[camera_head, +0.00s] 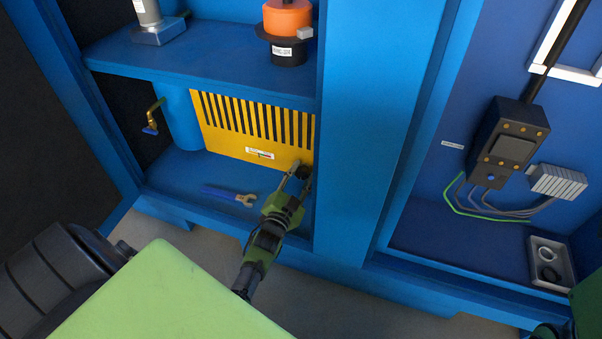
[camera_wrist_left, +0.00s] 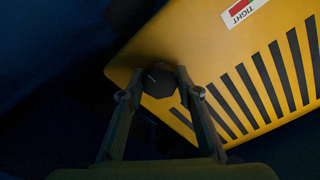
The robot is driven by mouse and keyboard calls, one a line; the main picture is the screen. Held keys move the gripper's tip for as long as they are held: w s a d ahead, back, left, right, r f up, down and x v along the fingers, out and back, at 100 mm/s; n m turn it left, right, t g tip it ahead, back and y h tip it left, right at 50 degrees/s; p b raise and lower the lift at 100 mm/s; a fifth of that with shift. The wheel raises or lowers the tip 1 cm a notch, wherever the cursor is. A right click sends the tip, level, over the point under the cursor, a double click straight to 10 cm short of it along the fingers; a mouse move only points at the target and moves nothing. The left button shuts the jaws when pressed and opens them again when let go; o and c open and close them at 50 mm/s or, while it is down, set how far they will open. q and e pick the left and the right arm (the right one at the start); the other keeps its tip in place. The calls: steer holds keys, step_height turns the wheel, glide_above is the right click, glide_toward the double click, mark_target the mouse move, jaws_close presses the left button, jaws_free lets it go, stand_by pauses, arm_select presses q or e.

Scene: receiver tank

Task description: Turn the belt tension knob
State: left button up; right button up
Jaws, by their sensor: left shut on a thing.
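The black belt tension knob (camera_wrist_left: 158,82) sits at the corner of the yellow slotted guard (camera_head: 225,130). In the head view the knob (camera_head: 303,170) shows small and dark at the guard's lower right. My left gripper (camera_head: 299,179) reaches it from below, and its two fingers are shut on the knob's sides. In the left wrist view the left gripper (camera_wrist_left: 159,84) has a fingertip on each side of the knob, and a pale mark shows on its face. A label (camera_head: 260,154) on the guard reads TIGHT in the wrist view (camera_wrist_left: 240,10). My right gripper is not clearly visible.
The blue cabinet post (camera_head: 365,130) stands close to the right of my left gripper. A blue-handled wrench (camera_head: 230,195) lies on the lower shelf. A shelf (camera_head: 200,62) spans above the guard. A grey tray (camera_head: 551,262) with rings sits at far right.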

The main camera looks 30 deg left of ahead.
arm_select(q)
steer(key=shift+m, duration=0.4)
steer(key=o, duration=1.1)
steer(key=v, duration=1.2)
steer(key=shift+d, duration=0.1)
